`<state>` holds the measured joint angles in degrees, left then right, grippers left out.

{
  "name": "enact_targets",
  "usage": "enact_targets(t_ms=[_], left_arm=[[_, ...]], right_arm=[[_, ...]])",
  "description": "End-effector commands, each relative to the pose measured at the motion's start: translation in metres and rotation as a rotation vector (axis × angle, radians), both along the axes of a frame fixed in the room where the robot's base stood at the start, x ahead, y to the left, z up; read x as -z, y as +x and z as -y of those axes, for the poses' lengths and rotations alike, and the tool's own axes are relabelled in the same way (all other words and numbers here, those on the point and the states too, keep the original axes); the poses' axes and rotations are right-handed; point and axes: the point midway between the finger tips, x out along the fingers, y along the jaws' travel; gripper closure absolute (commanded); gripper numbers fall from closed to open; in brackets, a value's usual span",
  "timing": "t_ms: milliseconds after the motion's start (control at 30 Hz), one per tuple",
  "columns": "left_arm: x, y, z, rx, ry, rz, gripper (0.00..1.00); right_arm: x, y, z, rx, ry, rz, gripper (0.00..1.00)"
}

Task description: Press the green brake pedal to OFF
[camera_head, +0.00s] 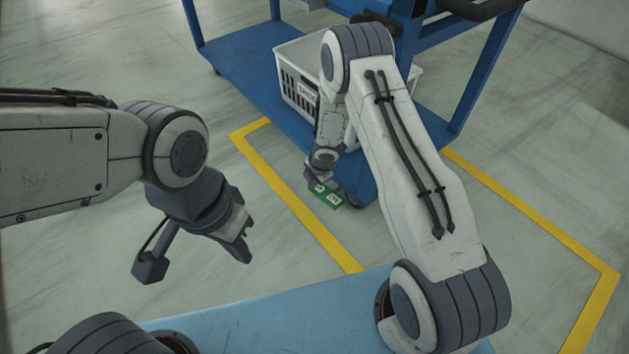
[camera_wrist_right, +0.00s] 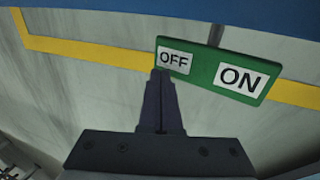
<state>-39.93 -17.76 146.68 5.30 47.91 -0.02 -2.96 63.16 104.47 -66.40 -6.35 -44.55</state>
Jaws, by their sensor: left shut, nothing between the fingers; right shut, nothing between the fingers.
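The green brake pedal (camera_head: 333,200) is low at the near edge of the blue cart. In the right wrist view the green pedal (camera_wrist_right: 207,72) is a tilted plate with a white OFF label on its left and a white ON label on its right. My right gripper (camera_wrist_right: 162,72) is shut, with its fingertips at the lower edge of the OFF label; I cannot tell whether they touch it. In the head view my right gripper (camera_head: 318,183) is partly hidden by its own arm. My left gripper (camera_head: 246,246) is shut and empty over the floor, away from the pedal.
The blue cart (camera_head: 240,75) carries a white basket (camera_head: 290,95) on its lower shelf. A yellow floor line (camera_head: 300,210) runs around the cart. A light blue surface (camera_head: 270,325) lies at the front. Floor to the left is clear.

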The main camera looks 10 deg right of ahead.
Motion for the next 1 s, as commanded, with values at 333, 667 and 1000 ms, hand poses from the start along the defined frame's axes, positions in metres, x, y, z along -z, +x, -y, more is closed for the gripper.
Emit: enact_targets(t_ms=[333,667,1000], left_arm=[[-0.002,0.0,0.0,0.0,0.0,0.0,1.0],[-0.001,0.0,0.0,0.0,0.0,0.0,1.0],[-0.013,0.0,0.0,0.0,0.0,0.0,1.0]], right_arm=[[0.005,0.001,-0.001,-0.001,0.0,0.0,1.0],[0.006,0.001,-0.002,0.0,0.0,-0.001,1.0],[-0.017,-0.003,0.001,0.001,0.0,0.0,1.0]])
